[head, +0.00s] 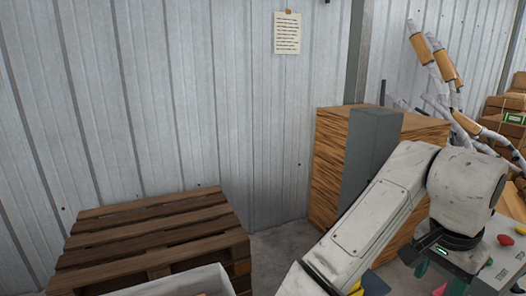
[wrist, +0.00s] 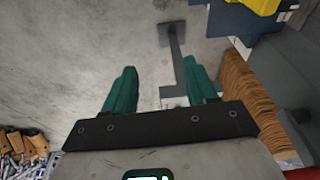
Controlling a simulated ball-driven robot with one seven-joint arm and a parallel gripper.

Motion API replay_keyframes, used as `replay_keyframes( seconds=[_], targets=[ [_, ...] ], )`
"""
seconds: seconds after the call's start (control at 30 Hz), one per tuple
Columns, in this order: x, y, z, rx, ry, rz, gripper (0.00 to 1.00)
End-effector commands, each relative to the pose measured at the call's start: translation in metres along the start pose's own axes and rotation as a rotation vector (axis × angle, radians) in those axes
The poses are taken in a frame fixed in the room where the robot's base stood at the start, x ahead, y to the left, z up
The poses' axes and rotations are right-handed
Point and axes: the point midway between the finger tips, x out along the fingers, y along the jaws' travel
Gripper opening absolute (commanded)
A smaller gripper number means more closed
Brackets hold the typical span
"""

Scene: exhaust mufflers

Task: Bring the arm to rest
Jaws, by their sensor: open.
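My arm reaches in from the bottom of the head view and bends over at the right. My gripper (head: 438,278) hangs below the wrist there, with green fingers partly in view. In the wrist view my gripper (wrist: 160,78) shows two green fingers spread apart with nothing held between them. Beyond them lies bare grey concrete floor (wrist: 70,60) and a grey metal post with a flat foot (wrist: 178,55).
A wooden pallet stack (head: 150,235) stands at the left, with a pale box edge (head: 185,283) in front. A plywood stack (head: 333,160) with a grey panel (head: 370,150) stands behind my arm. Banded pipes (head: 443,65) rise at the right. A paper note (head: 287,33) hangs on the wall.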

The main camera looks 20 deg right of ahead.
Motion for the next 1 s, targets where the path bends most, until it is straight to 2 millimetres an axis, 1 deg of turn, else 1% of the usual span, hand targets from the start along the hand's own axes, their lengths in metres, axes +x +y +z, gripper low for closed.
replay_keyframes(
  seconds=[0.17,0.33,0.47,0.57,0.67,0.77,0.87,0.97,1.0],
  targets=[
    [0.013,0.004,-0.019,-0.063,0.125,0.003,0.57],
    [0.030,0.004,-0.036,-0.197,0.278,0.006,0.57],
    [0.048,0.000,-0.041,-0.338,0.370,0.005,0.57],
    [0.065,-0.003,-0.037,-0.460,0.417,0.004,0.57],
    [0.086,-0.004,-0.026,-0.592,0.440,0.002,0.57],
    [0.111,-0.002,-0.010,-0.727,0.438,-0.004,0.57],
    [0.140,0.004,0.014,-0.864,0.410,-0.015,0.57],
    [0.170,0.015,0.045,-0.997,0.357,-0.033,0.57],
    [0.182,0.021,0.059,-1.049,0.328,-0.042,0.57]
  ],
)
